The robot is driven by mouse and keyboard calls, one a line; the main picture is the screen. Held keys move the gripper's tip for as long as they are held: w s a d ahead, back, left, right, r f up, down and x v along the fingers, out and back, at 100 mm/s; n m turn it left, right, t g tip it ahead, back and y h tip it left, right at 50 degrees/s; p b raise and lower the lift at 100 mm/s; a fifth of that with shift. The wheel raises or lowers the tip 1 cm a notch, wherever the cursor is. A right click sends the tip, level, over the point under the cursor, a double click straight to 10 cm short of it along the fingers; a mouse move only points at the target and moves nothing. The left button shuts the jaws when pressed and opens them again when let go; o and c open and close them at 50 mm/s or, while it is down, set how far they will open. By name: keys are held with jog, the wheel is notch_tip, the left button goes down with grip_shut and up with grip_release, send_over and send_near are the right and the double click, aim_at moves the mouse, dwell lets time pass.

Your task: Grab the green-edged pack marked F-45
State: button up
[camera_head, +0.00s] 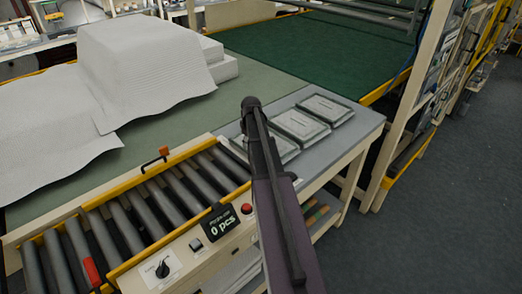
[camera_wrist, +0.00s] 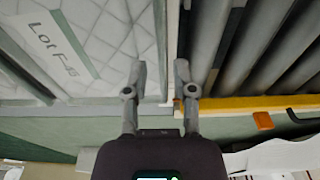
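In the wrist view, a white quilted pack (camera_wrist: 112,35) with a grey-green edge lies at the left. Its label strip (camera_wrist: 58,42) reads "Lot F-45". My gripper (camera_wrist: 160,72) is open and empty. Its left finger is over the pack's right side, and its right finger is beside the roller conveyor; I cannot tell whether either touches. In the head view, my arm's end (camera_head: 251,104) partly covers the pack nearest the conveyor (camera_head: 281,149). Labels are not legible there.
Two more packs, one in the middle (camera_head: 300,126) and one at the right (camera_head: 326,109), lie on the grey table (camera_head: 362,122). The roller conveyor (camera_head: 150,205) with yellow rails is at left. White wadding (camera_head: 145,65) covers the green surface behind.

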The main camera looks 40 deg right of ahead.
jog(key=shift+w+a+f+b, duration=0.1)
jog(key=shift+w+f+b, duration=0.05)
jog(key=shift+f+b, duration=1.7)
jog(key=shift+f, duration=0.1)
grip_shut()
